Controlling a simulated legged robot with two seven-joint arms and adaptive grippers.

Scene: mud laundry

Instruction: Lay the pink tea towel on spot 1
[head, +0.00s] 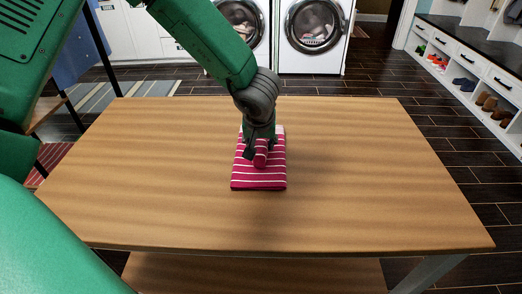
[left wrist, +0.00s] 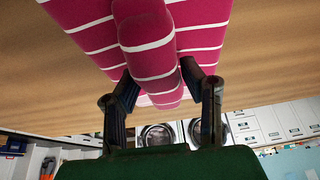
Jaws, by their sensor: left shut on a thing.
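The pink tea towel (head: 258,178) has white stripes and lies folded on the wooden table (head: 140,190), near its middle. It also shows in the left wrist view (left wrist: 85,22). My left gripper (head: 259,150) reaches down onto the towel from above. In the left wrist view its two fingers (left wrist: 160,92) are on either side of a raised, bunched fold of the towel, and they are shut on it. The rest of the towel lies flat on the table. No marking for spot 1 can be made out. My right gripper is not in view.
The tabletop around the towel is bare on all sides. Two front-loading machines (head: 314,58) stand beyond the table. A white shelf unit with shoes (head: 489,102) is at the right. A striped rug (head: 100,96) lies on the floor at the left.

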